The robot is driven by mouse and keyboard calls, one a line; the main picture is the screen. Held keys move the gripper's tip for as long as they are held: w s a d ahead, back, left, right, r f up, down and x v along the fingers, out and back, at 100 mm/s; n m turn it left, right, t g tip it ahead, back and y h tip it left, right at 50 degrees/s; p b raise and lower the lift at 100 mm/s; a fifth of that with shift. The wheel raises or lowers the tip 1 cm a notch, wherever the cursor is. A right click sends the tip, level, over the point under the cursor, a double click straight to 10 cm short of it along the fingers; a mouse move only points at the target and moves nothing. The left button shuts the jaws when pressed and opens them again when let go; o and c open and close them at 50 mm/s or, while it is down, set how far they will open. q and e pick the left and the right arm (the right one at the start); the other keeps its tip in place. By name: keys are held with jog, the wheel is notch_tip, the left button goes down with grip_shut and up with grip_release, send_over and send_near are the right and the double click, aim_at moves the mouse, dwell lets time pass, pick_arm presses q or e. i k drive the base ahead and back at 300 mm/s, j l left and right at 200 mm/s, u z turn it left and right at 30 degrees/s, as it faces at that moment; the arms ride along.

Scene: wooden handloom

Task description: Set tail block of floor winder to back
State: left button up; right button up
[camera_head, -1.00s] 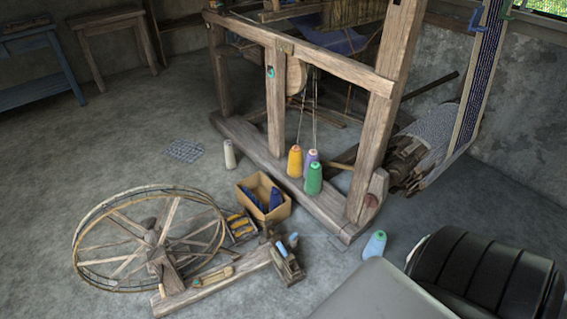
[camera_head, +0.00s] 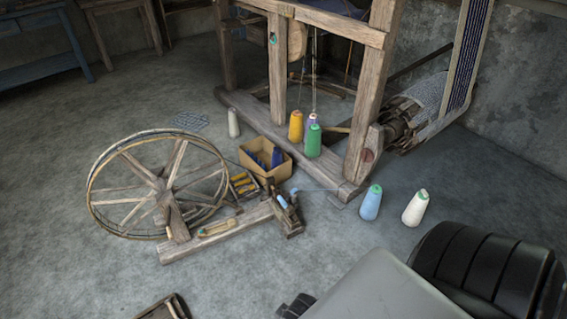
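The floor winder stands on the floor at left, with its large spoked wheel (camera_head: 158,185) and a low wooden base beam (camera_head: 225,232) running toward the right. The tail block (camera_head: 287,216) is at the right end of this beam. Small blue pieces show on top of it, and a thin line runs from there to the right. The exact setting of the block is too small to tell. Neither of my grippers can be made out in this view.
A cardboard box (camera_head: 279,174) with blue items is behind the tail block. Yellow (camera_head: 296,127) and green (camera_head: 313,142) cones stand at the loom frame (camera_head: 362,110). Blue (camera_head: 371,204) and white (camera_head: 415,208) cones stand at right. Floor in front of the winder is mostly clear.

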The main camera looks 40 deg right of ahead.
aim_at(289, 210)
jog(key=z, duration=1.35)
jog(key=i+z, duration=0.15)
jog(key=i, duration=0.45)
jog(key=i+j+z, duration=0.15)
jog(key=i, duration=0.45)
jog(key=i+j+z, duration=0.15)
jog(key=i, duration=0.45)
